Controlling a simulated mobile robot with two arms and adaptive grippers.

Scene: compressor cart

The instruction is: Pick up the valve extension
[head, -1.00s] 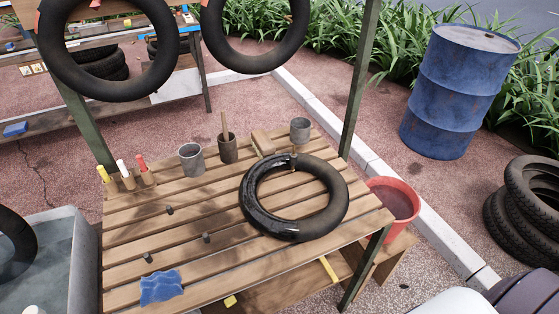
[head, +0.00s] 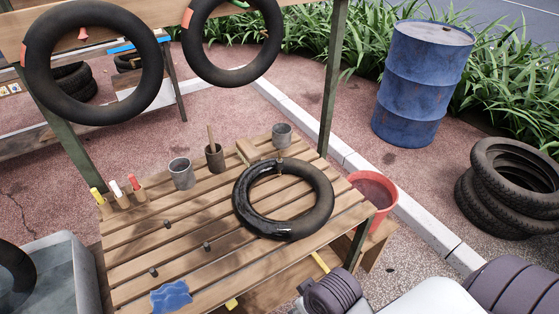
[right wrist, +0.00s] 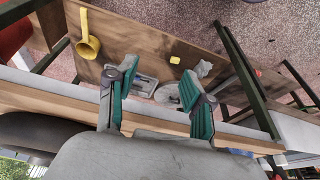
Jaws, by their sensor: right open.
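I cannot surely make out the valve extension. Several small black pieces stand on the slatted table (head: 135,240) in the head view, one (head: 166,224) farther back, one (head: 206,246) near the middle and one (head: 153,271) near the blue cloth; they are too small to identify. My right gripper (right wrist: 155,80) shows in the right wrist view, open, with teal pads and nothing held. Beyond its fingers, a grey metal piece (right wrist: 145,83) and a round grey piece (right wrist: 168,95) lie near a brown board (right wrist: 135,40). My left gripper is not in view.
A black inner tube (head: 318,212) lies on the table, with grey cups (head: 181,174) behind and a blue cloth (head: 171,296) in front. A red bucket (head: 374,190) is at the right. A yellow funnel (right wrist: 88,45) and yellow block (right wrist: 174,60) are on the board.

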